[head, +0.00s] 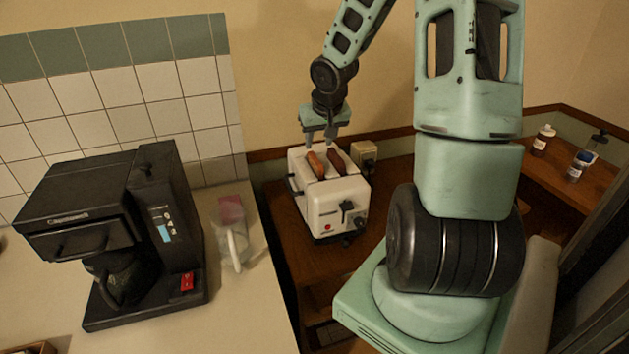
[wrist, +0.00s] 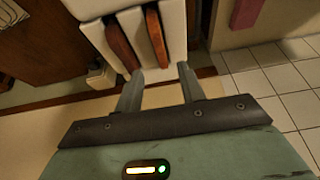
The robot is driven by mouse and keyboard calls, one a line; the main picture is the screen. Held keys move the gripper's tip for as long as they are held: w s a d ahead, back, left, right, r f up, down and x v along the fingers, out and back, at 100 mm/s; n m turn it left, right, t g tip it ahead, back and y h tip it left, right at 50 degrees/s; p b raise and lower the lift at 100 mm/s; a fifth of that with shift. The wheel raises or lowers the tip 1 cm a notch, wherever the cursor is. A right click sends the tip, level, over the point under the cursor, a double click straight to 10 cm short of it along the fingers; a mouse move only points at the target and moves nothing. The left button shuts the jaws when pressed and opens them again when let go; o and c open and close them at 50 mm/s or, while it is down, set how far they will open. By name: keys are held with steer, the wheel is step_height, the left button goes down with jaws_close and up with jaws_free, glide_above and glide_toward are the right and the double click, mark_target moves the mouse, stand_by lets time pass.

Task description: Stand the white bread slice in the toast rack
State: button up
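A white toaster (head: 331,212) stands on the wooden surface in the head view. Two slices stick up from its slots: an orange-brown one (head: 316,164) and a darker brown one (head: 337,161). Both also show in the wrist view, one reddish brown (wrist: 122,46) and one more orange (wrist: 155,36). I cannot tell which, if either, is the white bread slice. I see no toast rack. My gripper (head: 320,141) is just above the back of the toaster. In the wrist view its two fingers (wrist: 160,70) are apart with nothing between them.
A black coffee maker (head: 150,230) stands on the pale counter at left, with a clear bag-like item (head: 235,240) beside it. A small beige box (head: 364,155) sits behind the toaster. Bottles (head: 543,140) stand on the far-right shelf. The tiled wall is close behind.

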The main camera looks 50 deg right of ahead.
mark_target(315, 158)
steer(key=b+x, duration=0.1)
steer(key=x, duration=0.5)
steer(key=shift+w+f+b, duration=0.1)
steer(key=shift+f+b, duration=0.25)
steer(key=shift+f, duration=0.1)
jaws_close()
